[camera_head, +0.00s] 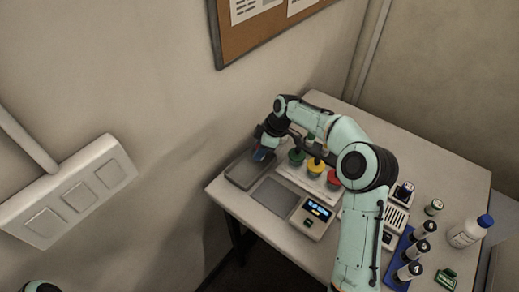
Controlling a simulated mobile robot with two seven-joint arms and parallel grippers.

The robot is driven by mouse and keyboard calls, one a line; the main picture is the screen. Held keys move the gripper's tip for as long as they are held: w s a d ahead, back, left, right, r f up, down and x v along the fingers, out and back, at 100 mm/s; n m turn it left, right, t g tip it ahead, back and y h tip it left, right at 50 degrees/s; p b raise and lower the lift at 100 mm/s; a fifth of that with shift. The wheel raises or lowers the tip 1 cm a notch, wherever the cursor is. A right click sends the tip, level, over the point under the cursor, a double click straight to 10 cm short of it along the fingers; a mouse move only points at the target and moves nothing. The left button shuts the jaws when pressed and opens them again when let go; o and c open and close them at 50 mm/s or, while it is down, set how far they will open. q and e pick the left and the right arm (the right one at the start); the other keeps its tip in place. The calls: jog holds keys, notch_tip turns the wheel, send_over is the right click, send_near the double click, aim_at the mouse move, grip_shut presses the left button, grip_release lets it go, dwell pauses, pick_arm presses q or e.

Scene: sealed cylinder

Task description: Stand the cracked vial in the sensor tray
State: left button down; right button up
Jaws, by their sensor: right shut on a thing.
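My right gripper (264,146) is at the far left end of the table, seen small and from above. It is shut on a small blue-topped thing (260,155), likely the vial; its body is mostly hidden by the gripper and no crack can be made out. The gripper is over the back edge of a shallow dark grey tray (243,178), likely the sensor tray. I cannot tell whether the held thing touches the tray. My left gripper is not in view; only a bit of my left arm shows at the bottom left.
A flat grey plate (275,196) lies beside a device with a lit display (318,209). Green, yellow (315,165) and red buttons stand behind. A blue rack (398,262) with several dark-topped vials and a blue-capped white bottle (466,234) stand at the right. The wall is close behind.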

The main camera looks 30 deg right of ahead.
jog(key=shift+f, duration=0.15)
jog(key=o, duration=0.7)
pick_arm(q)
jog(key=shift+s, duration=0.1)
pick_arm(e)
jog(key=shift+o, duration=0.2)
jog(key=shift+r, duration=0.25)
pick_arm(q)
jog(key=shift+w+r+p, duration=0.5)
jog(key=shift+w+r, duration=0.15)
pick_arm(e)
jog(key=v, duration=1.2)
jog(key=shift+f, duration=0.1)
